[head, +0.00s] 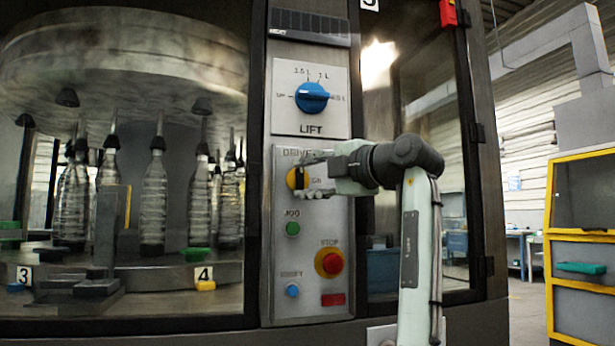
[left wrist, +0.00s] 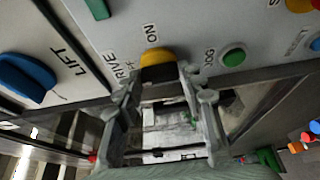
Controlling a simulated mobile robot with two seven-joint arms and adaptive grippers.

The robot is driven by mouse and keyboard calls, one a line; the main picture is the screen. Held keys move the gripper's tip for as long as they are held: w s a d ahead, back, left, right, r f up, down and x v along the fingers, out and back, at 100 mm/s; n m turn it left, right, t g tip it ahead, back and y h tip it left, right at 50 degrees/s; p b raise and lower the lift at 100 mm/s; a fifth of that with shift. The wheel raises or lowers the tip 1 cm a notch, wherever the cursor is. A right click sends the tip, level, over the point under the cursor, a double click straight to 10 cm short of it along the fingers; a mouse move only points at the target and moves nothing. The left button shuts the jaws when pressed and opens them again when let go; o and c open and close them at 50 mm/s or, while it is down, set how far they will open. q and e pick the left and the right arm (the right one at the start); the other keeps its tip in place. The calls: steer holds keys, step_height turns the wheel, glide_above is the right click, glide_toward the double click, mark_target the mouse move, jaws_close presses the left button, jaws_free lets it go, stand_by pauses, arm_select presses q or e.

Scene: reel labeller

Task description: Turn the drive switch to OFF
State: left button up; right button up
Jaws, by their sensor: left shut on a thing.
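The drive switch (head: 293,178) is a yellow round base with a black handle, below the word DRIVE on the grey control panel (head: 272,240). An ON label sits to its right. The handle looks roughly upright, but the gripper partly covers it. My left gripper (head: 309,184) reaches in from the right, its fingertips at the handle. In the left wrist view the switch's yellow base (left wrist: 157,56) shows just beyond the fingers of the gripper (left wrist: 160,84), which are shut on the handle. My right gripper is not in view.
The blue LIFT knob (head: 312,98) is above. The green JOG button (head: 292,228), red STOP button (head: 329,263) and blue RESET button (head: 292,290) are below. Glass doors flank the panel, with bottles (head: 154,200) behind the left one.

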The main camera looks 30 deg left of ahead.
arm_select(q)
steer(key=o, duration=0.9)
steer(key=v, duration=1.2)
